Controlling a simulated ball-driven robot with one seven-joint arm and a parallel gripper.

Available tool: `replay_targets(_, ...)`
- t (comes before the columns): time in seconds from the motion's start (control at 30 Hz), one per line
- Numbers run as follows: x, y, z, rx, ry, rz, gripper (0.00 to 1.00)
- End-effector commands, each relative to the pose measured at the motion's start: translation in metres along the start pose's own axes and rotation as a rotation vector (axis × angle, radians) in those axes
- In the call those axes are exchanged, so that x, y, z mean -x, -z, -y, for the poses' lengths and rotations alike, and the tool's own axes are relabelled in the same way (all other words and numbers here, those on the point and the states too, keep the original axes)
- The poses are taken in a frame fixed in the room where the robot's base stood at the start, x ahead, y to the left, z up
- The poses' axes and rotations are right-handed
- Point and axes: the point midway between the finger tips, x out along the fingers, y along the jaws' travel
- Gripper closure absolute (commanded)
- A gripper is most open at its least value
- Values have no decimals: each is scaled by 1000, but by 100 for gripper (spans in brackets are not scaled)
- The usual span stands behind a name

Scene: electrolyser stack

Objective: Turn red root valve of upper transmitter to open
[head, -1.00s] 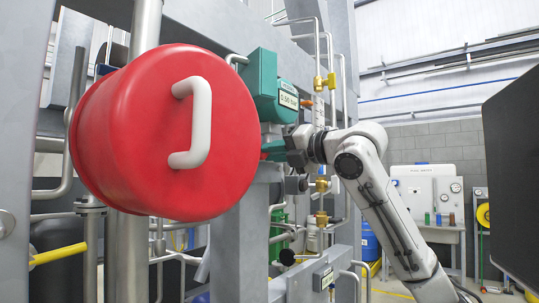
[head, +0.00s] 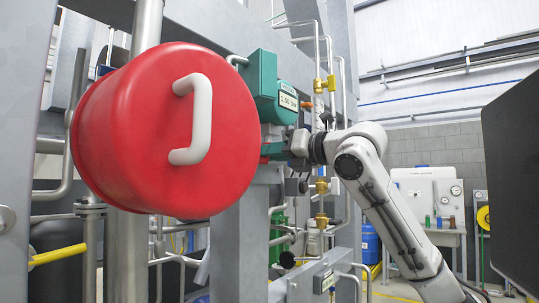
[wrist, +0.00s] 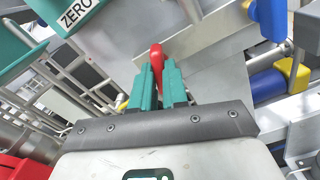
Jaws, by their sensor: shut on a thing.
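The upper transmitter (head: 277,88) is a teal housing with a small display on the grey frame, right of the big red drum; the display seems to read 1.50 bar. My gripper (head: 268,151) is just below it, its fingertips partly hidden by the drum. In the wrist view my gripper's teal fingers (wrist: 158,90) are shut on a red handle (wrist: 157,54), whose rounded end sticks out beyond them. The valve body under the handle is hidden, so I cannot tell the handle's end position.
The large red drum (head: 165,130) with a white handle fills the left foreground. Steel pipes with brass fittings (head: 321,187) run beside my gripper. A dark panel (head: 515,180) stands at the right edge. In the wrist view a teal part marked ZERO (wrist: 75,18) is close at upper left.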

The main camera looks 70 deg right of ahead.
Motion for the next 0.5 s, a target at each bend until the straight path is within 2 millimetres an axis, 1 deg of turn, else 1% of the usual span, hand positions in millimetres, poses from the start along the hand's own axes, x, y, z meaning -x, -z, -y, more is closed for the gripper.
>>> replay_targets(0.03, 0, 2, 1, -1, 2, -6, 100)
replay_targets(0.27, 0, 3, 1, 15, 2, -6, 100)
replay_targets(0.37, 0, 3, 2, 106, 3, -6, 100)
replay_targets(0.5, 0, 2, 2, 278, 3, -6, 100)
